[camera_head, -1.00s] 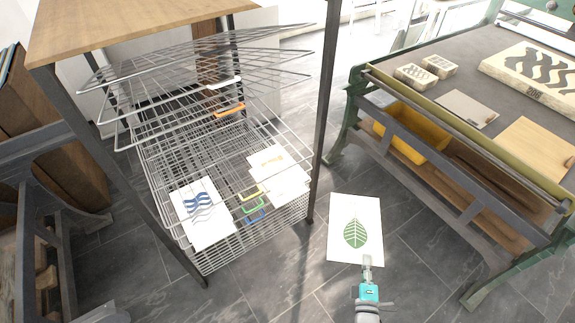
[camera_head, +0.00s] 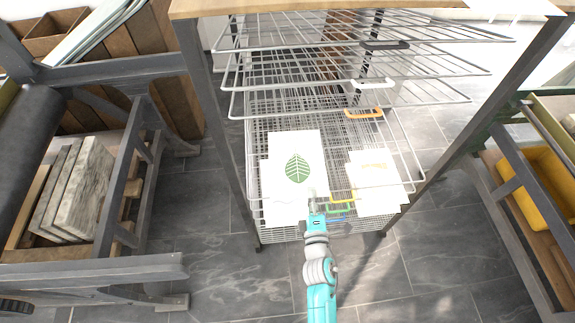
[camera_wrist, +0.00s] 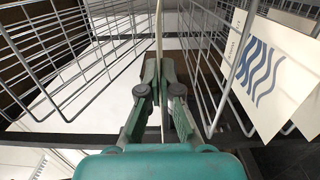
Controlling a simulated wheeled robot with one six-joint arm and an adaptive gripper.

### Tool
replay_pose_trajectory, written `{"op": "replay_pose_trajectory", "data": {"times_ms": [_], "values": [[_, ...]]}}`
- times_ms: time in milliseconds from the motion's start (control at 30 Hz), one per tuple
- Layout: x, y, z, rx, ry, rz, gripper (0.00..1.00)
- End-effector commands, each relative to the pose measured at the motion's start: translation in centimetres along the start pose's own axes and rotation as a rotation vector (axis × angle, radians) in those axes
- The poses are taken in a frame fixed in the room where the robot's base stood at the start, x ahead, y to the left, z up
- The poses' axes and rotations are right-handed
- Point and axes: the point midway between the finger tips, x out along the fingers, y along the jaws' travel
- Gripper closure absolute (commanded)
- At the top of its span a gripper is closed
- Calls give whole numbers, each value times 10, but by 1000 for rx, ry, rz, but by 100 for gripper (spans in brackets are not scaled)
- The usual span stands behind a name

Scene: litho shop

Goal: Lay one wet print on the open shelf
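My gripper (camera_head: 312,194) is shut on the near edge of a white print with a green leaf (camera_head: 297,170). The print extends into the wire drying rack, above its lower shelves (camera_head: 338,140). I cannot tell whether it touches the shelf. In the wrist view, my gripper (camera_wrist: 162,72) pinches the print, seen edge-on as a thin pale strip (camera_wrist: 159,35). A print with blue waves (camera_wrist: 262,70) shows to the right there; in the head view the leaf print covers its waves. Another white print with a faint orange pattern (camera_head: 378,190) lies on the rack at the right.
Dark rack posts (camera_head: 222,120) flank the opening. A stone-laden stand (camera_head: 75,190) is at left; a yellow tray (camera_head: 545,185) is at right. Floor in front is clear.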

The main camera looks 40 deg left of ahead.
Motion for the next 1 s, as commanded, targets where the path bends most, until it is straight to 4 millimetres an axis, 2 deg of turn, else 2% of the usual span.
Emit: {"op": "replay_pose_trajectory", "data": {"times_ms": [33, 200, 467, 600, 867, 1000], "values": [[3, 3, -12, -2, 20, 1, 100], [8, 6, -31, -1, 47, 1, 100], [9, -14, -32, 1, 50, 0, 100], [8, -34, -32, 0, 50, -1, 100], [9, -53, -31, 0, 49, 2, 100], [8, -72, -31, -1, 47, -1, 100]]}}
